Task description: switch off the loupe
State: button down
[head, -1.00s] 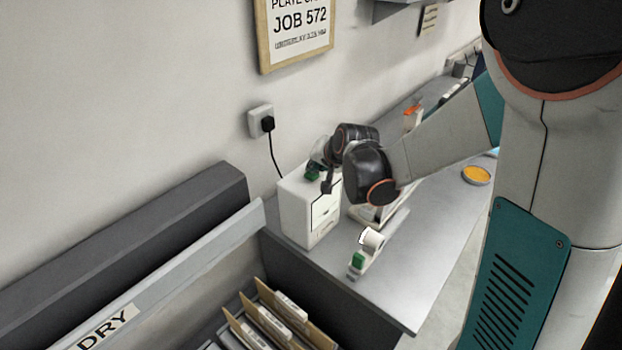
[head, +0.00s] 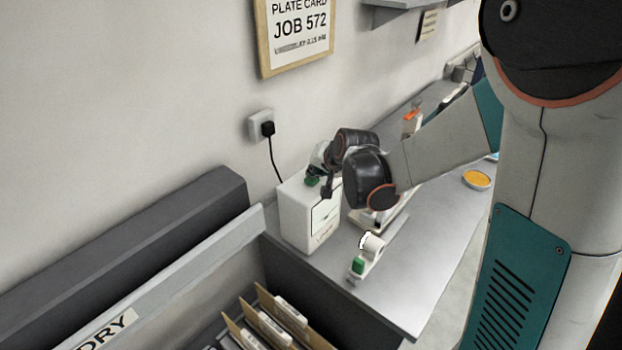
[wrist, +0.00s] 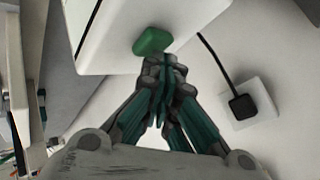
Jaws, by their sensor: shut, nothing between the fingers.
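A white box-shaped unit (head: 296,219) stands on the grey bench near the wall, with a small dark-lettered label on its front that I cannot read. A green switch (head: 312,181) sits on its top, and it also shows in the wrist view (wrist: 152,42). My gripper (wrist: 163,66) is shut and empty, its fingertips right at the switch's edge; I cannot tell whether they touch it. In the head view my wrist partly hides the gripper and the unit's top. A smaller white device with a green block (head: 358,265) stands nearer the bench's front. I cannot tell which is the loupe.
A black plug (head: 268,128) sits in the wall socket, its cord running down behind the white unit. A yellow dish (head: 477,179) lies at the bench's right. A rack with several brown dividers (head: 262,322) is in front. The bench's front right is clear.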

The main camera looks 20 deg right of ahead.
dwell(0.3)
jog(key=shift+f+b, duration=0.45)
jog(key=shift+b, duration=0.05)
jog(key=shift+r, duration=0.1)
jog(key=shift+r+p, duration=0.3)
jog(key=shift+r, duration=0.05)
jog(key=shift+r+p, duration=2)
jog(key=shift+r, duration=1.05)
jog(key=shift+s, duration=0.1)
